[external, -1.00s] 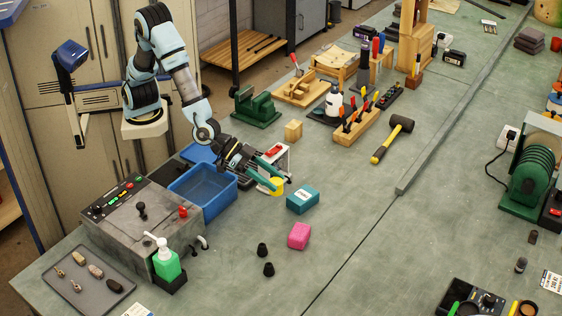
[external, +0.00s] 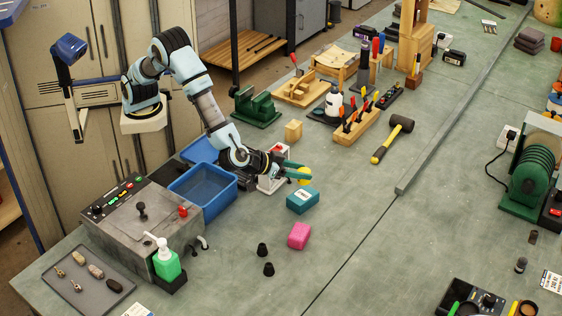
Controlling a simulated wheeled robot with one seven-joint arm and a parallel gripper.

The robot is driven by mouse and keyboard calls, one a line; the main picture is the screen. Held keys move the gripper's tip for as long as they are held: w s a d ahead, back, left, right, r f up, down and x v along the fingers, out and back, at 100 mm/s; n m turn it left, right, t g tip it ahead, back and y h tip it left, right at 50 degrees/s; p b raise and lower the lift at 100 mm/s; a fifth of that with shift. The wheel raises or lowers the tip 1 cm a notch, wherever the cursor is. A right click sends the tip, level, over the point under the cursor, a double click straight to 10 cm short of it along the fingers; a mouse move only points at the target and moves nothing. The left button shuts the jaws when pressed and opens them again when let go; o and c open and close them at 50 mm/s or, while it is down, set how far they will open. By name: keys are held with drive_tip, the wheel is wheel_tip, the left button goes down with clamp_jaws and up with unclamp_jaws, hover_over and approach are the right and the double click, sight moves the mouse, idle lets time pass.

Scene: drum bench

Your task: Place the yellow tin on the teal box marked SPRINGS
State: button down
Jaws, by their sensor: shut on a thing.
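The yellow tin (external: 304,176) is between the green fingers of my gripper (external: 302,174), which is shut on it. The fingers hide part of the tin. It is just behind the teal box (external: 302,201) and looks raised, near the height of the box's top or above it. The exact gap between tin and box cannot be told. The teal box sits on the bench with a white label on top; its lettering is too small to read. Nothing lies on the box.
A pink block (external: 299,235) lies in front of the teal box. A blue bin (external: 205,198) stands to the left. A wooden block (external: 293,131) and a wooden tool rack (external: 357,128) are behind. The bench to the right of the teal box is clear.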

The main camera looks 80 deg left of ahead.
sight(299, 182)
drive_tip(key=shift+f+p, duration=0.35)
drive_tip(key=shift+f, duration=2.15)
drive_tip(key=shift+f, duration=0.2)
drive_tip(key=shift+c, duration=1.6)
unclamp_jaws()
drive_tip(key=shift+r, duration=0.15)
